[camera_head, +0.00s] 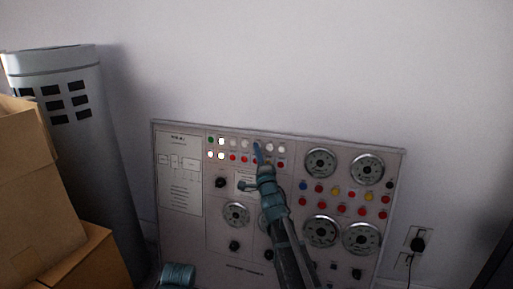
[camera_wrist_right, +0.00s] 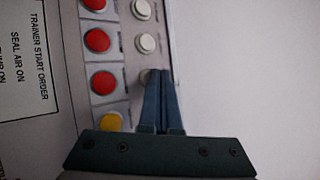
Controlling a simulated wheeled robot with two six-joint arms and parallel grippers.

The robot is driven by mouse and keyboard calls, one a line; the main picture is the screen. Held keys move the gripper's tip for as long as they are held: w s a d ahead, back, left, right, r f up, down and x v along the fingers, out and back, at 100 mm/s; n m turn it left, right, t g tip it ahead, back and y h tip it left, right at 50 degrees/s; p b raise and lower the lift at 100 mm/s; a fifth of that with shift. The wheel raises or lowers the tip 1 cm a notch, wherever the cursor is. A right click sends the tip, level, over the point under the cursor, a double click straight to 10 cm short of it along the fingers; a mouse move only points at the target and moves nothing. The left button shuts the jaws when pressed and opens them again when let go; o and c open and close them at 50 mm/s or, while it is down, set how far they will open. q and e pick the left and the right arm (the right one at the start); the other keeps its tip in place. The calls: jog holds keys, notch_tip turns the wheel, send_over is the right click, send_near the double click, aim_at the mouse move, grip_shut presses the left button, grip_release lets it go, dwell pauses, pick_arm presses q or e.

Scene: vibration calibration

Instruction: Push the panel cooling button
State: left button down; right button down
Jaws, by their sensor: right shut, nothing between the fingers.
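The control panel (camera_head: 280,146) leans against the wall, with rows of small buttons along its upper left part. Labels are too small or blurred to tell which button is panel cooling. My right gripper (camera_head: 256,147) is shut and empty, its fingertips over the top button row. In the right wrist view, the shut fingers (camera_wrist_right: 159,73) partly cover a white button (camera_wrist_right: 145,76). I cannot tell whether they touch it. Two more white buttons, one of them here (camera_wrist_right: 146,43), line up beyond it.
Red buttons (camera_wrist_right: 103,83) and a yellow button (camera_wrist_right: 111,121) run beside the white row. Cardboard boxes (camera_head: 28,190) and a grey cylinder (camera_head: 105,150) stand at left. An outlet (camera_head: 418,242) is at right.

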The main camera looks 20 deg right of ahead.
dwell(0.4)
jog(key=shift+s+a+r, duration=0.15)
jog(key=shift+s+a, duration=0.25)
jog(key=shift+s, duration=0.2)
jog(key=shift+s, duration=0.1)
jog(key=s+a, duration=0.1)
jog(key=s, duration=0.1)
jog(key=s+a+r+p, duration=0.1)
jog(key=s, duration=0.1)
jog(key=shift+a, duration=0.4)
dwell(0.3)
